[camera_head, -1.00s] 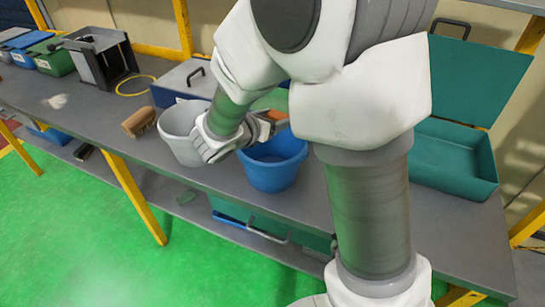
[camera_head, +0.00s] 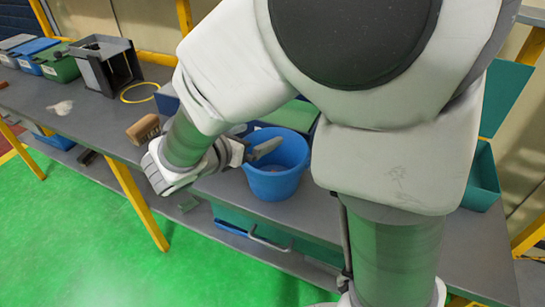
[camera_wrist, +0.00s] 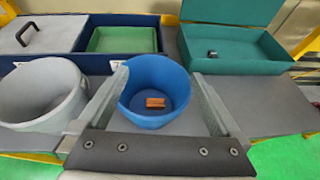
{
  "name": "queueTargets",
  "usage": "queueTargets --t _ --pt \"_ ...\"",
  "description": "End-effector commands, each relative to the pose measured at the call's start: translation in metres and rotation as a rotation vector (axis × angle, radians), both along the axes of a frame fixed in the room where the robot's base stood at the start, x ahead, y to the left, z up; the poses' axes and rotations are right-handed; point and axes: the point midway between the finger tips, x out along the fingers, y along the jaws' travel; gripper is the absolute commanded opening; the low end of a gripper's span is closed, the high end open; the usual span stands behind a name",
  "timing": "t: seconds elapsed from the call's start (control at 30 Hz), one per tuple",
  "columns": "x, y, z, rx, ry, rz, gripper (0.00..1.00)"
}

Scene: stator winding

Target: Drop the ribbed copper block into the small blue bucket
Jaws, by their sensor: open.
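The ribbed copper block (camera_wrist: 155,102) lies on the floor of the small blue bucket (camera_wrist: 158,119), as the wrist view shows. In the head view the bucket (camera_head: 289,178) stands upright near the front edge of the bench, and the block cannot be clearly made out. My gripper (camera_wrist: 158,75) is open and empty, with one finger on each side of the bucket in the wrist view. In the head view my gripper (camera_head: 262,149) is at the left of the bucket's rim, partly hidden by my arm.
A grey bucket (camera_wrist: 40,92) stands left of the blue one. A teal open case (camera_wrist: 232,52) and a dark blue box with a green inside (camera_wrist: 122,40) are behind. A brown brush-like block (camera_head: 143,129) lies on the bench (camera_head: 100,115). Bench space right of the bucket is clear.

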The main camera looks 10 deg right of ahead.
Motion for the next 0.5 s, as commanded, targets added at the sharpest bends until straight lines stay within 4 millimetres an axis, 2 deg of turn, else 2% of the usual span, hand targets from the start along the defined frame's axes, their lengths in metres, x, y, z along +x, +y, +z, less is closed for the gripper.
queueTargets --t 0.03,0.2,0.5 --pt "-0.009 0.009 0.006 0.001 -0.002 0.005 1.00" --pt "-0.032 0.030 0.019 0.000 -0.001 0.004 1.00" --pt "-0.049 0.045 0.028 0.000 -0.001 0.000 1.00"
